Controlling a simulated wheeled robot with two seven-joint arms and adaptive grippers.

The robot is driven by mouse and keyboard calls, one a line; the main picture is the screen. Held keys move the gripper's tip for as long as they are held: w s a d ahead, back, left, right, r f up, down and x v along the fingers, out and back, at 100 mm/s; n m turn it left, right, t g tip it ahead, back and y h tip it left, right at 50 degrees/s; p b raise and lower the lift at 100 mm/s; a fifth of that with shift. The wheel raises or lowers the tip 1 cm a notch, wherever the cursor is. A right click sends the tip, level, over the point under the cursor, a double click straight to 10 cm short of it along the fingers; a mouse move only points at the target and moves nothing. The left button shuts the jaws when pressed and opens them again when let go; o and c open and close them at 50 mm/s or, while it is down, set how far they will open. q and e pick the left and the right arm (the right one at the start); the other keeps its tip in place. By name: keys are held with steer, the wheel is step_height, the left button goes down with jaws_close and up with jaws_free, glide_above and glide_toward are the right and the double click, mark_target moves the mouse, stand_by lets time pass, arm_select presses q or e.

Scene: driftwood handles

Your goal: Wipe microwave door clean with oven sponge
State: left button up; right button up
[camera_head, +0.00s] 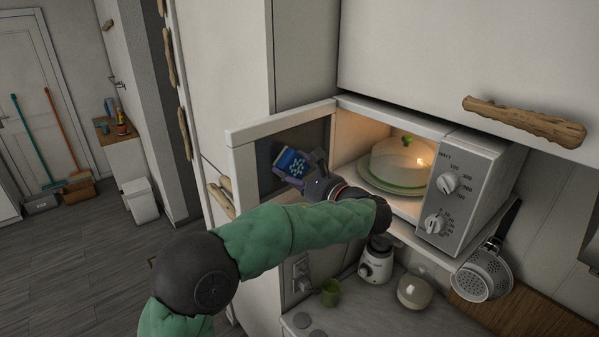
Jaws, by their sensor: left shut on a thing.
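The microwave (480,205) stands on a shelf with its door (240,137) swung open to the left. The door's dark inner window faces me. My left gripper (302,174) is shut on a blue sponge (291,162) with pale marks, held in front of the door's inner window. I cannot tell whether the sponge touches the glass. My green-sleeved left arm crosses in front of the microwave's lower left part and hides the door's lower edge. My right gripper is not in view.
Inside the lit microwave, a clear dome cover (402,160) with green trim sits on the turntable. Below are a blender (376,262), a green cup (331,291), a round pale pot (415,291) and a hanging colander (483,273). A wooden cabinet handle (525,120) juts out above.

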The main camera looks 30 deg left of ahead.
mark_target(307, 164)
arm_select(q)
steer(key=shift+s, duration=0.2)
steer(key=shift+s+a+r+b, duration=0.15)
steer(key=shift+s+a, duration=0.1)
steer(key=shift+s, duration=0.4)
steer(key=shift+s+a+r+b, duration=0.1)
steer(key=shift+s+a+b, duration=0.1)
steer(key=shift+s, duration=0.4)
steer(key=shift+w+d+p, duration=0.25)
steer(key=shift+w+p, duration=0.1)
steer(key=shift+w, duration=0.4)
steer(key=shift+w+d+p, duration=0.2)
steer(key=shift+w+p, duration=0.15)
steer(key=shift+w, duration=0.35)
steer(key=shift+w+d+p, duration=0.15)
steer(key=shift+w+p, duration=0.2)
steer(key=shift+w, duration=0.15)
steer(key=shift+w+d+p, duration=0.2)
steer(key=shift+w, duration=0.3)
steer(key=shift+w+d+p, duration=0.2)
steer(key=shift+w, duration=0.3)
steer(key=shift+w+d+p, duration=0.15)
steer(key=shift+w+p, duration=0.25)
steer(key=shift+w, duration=0.1)
steer(key=shift+w+d+p, duration=0.15)
steer(key=shift+w+p, duration=0.1)
steer(key=shift+w, duration=0.3)
steer(key=shift+w+d+p, duration=0.15)
steer(key=shift+w+p, duration=0.05)
steer(key=shift+w, duration=0.3)
